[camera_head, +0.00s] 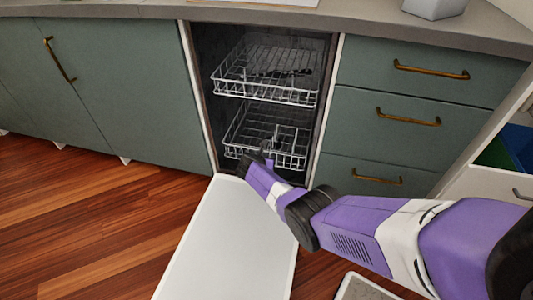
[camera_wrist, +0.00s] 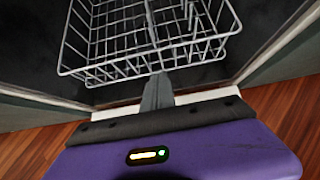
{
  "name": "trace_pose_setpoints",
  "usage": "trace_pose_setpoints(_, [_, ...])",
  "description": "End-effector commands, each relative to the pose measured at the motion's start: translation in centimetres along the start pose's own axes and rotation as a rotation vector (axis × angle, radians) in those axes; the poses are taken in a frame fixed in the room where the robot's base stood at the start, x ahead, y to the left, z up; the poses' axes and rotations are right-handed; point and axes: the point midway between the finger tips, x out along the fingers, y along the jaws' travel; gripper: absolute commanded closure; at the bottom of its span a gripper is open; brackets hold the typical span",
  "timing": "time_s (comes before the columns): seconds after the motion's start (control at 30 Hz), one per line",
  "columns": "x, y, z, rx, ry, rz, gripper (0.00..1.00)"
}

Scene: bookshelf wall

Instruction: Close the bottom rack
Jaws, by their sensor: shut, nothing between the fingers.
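The bottom rack (camera_head: 240,132) is a white wire basket in the lower part of the open dishwasher. It sits mostly inside, its front edge near the opening. The wrist view shows a wire rack (camera_wrist: 145,40) directly ahead of my gripper. My gripper (camera_head: 268,158) is at the front of the bottom rack, with its fingers shut and empty. In the wrist view its fingertips (camera_wrist: 158,85) are at or very near the rack's front wires; I cannot tell if they touch. The dishwasher door (camera_head: 225,245) is folded down, below my arm.
The top rack (camera_head: 265,80) is above, inside the dishwasher. Green drawers (camera_head: 400,130) with brass handles stand to the right, and green cabinets (camera_head: 120,80) to the left. A grey countertop (camera_head: 300,18) runs overhead. Wooden floor (camera_head: 80,220) lies clear at left.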

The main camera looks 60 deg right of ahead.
Motion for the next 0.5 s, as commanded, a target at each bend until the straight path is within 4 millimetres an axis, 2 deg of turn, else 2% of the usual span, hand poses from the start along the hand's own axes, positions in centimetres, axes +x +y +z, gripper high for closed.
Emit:
trace_pose_setpoints(0.03, [-1.2,0.0,0.4,-0.001,0.0,0.001,1.0])
trace_pose_setpoints(0.2, [-3.7,0.0,0.3,-0.001,0.001,0.002,1.0])
trace_pose_setpoints(0.5, [-6.6,0.0,0.0,-0.001,0.002,0.0,1.0])
